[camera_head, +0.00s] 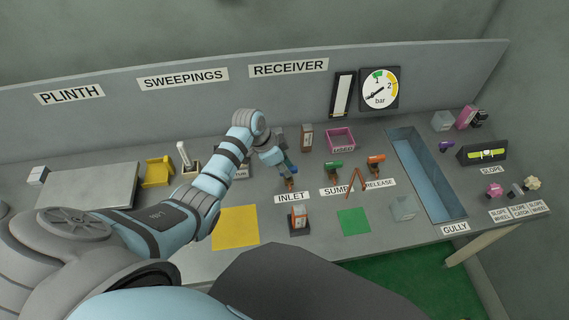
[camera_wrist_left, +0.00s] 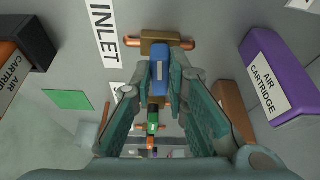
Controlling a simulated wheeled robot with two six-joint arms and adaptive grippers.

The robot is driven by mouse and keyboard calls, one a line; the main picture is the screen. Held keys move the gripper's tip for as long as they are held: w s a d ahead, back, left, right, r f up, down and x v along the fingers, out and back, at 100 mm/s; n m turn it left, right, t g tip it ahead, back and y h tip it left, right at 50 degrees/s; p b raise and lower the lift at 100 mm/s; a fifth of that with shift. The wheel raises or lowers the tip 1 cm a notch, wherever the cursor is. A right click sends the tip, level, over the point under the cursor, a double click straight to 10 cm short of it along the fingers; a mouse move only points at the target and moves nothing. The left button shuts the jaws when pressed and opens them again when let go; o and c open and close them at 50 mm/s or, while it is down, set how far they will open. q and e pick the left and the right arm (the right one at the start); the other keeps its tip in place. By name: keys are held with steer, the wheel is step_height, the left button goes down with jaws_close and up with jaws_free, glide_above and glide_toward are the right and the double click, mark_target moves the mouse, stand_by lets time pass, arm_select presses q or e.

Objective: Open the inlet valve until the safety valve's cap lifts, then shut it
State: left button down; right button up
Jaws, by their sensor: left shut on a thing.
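The inlet valve is a small brass body (camera_head: 290,184) with a blue handle (camera_head: 293,169), behind the INLET label. In the left wrist view the blue handle (camera_wrist_left: 160,72) lies crosswise to the valve's copper pipe (camera_wrist_left: 160,42). My left gripper (camera_head: 285,166) is shut on the blue handle; its fingers (camera_wrist_left: 160,88) stand on both sides of it. The round pressure gauge (camera_head: 379,88) on the back panel has its needle toward the lower left, away from the green and yellow marks. I cannot make out the safety valve's cap. My right gripper is not in view.
The green sump handle (camera_head: 333,163) and orange release handle (camera_head: 376,159) stand to the right. An orange-and-white cartridge (camera_head: 299,216) stands in front of INLET. A purple air cartridge (camera_wrist_left: 279,75) is close beside the gripper. The blue gully (camera_head: 427,175) lies farther right.

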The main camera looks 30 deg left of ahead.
arm_select(q)
steer(key=n+p, duration=0.2)
steer(key=n+y+p, duration=0.1)
steer(key=n+p, duration=0.1)
steer(key=p, duration=0.1)
steer(key=n+t+p, duration=0.1)
steer(key=p, duration=0.2)
steer(key=shift+s+d+r+n+y, duration=0.15)
steer(key=shift+d+r+n+y, duration=0.15)
steer(key=shift+n+y, duration=0.1)
steer(key=n+y+p, duration=0.1)
steer(key=n+p, duration=0.1)
steer(key=shift+d+n+t, duration=0.15)
steer(key=shift+n+t, duration=0.15)
steer(key=shift+d+f+n+y+p, duration=0.15)
steer(key=shift+n+y+p, duration=0.2)
steer(key=shift+n, duration=0.55)
steer(key=shift+n+y, duration=0.35)
steer(key=shift+n, duration=0.55)
steer(key=n, duration=0.2)
steer(key=n+y, duration=0.1)
steer(key=n, duration=0.1)
steer(key=shift+d+f+g+y+b, duration=0.1)
steer(key=shift+d+g+y+b, duration=0.05)
steer(key=shift+g+y+b, duration=0.2)
steer(key=c, duration=1.6)
jaws_free()
